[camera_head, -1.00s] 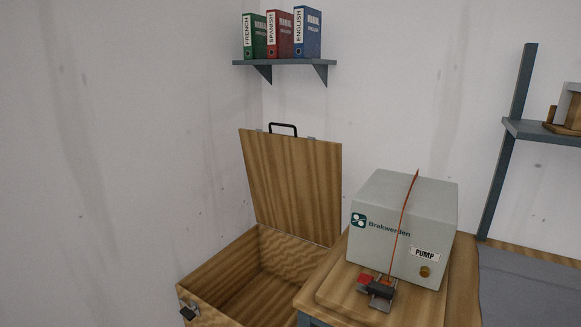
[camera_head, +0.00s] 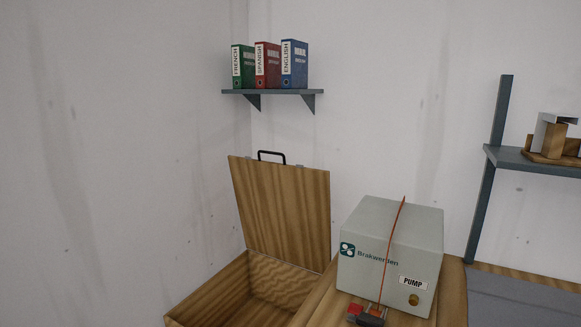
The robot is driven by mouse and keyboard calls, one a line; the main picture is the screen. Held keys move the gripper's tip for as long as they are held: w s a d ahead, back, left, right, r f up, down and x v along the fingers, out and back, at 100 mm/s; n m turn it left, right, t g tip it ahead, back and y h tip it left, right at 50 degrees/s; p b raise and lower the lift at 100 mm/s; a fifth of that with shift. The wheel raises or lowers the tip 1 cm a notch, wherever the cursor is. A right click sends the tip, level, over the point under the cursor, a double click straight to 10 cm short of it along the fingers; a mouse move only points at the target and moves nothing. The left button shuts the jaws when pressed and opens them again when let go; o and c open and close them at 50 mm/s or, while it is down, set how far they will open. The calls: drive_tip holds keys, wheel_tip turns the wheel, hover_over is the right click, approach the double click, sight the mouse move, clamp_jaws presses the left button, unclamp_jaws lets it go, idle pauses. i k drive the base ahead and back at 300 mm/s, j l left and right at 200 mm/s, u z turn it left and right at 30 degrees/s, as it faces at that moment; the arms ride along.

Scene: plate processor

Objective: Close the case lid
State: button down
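The wooden case (camera_head: 205,300) stands on the left, against the corner of the walls. It is open and its visible inside looks empty; its front is cut off by the bottom edge of the picture. Its lid (camera_head: 283,208) stands raised at the back, near the wall, with a black handle (camera_head: 271,154) on its top edge. My gripper is not in view.
A grey pump box (camera_head: 390,250) with an orange strap sits on a wooden base right of the case, close beside it. A wall shelf (camera_head: 272,92) with three binders hangs above the lid. A grey shelf (camera_head: 530,164) stands at the right.

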sight(284, 209)
drive_tip(key=i+j, duration=0.25)
drive_tip(key=i, duration=0.2)
drive_tip(key=i+j+u, duration=0.1)
drive_tip(key=i+j, duration=0.2)
drive_tip(key=i, duration=0.1)
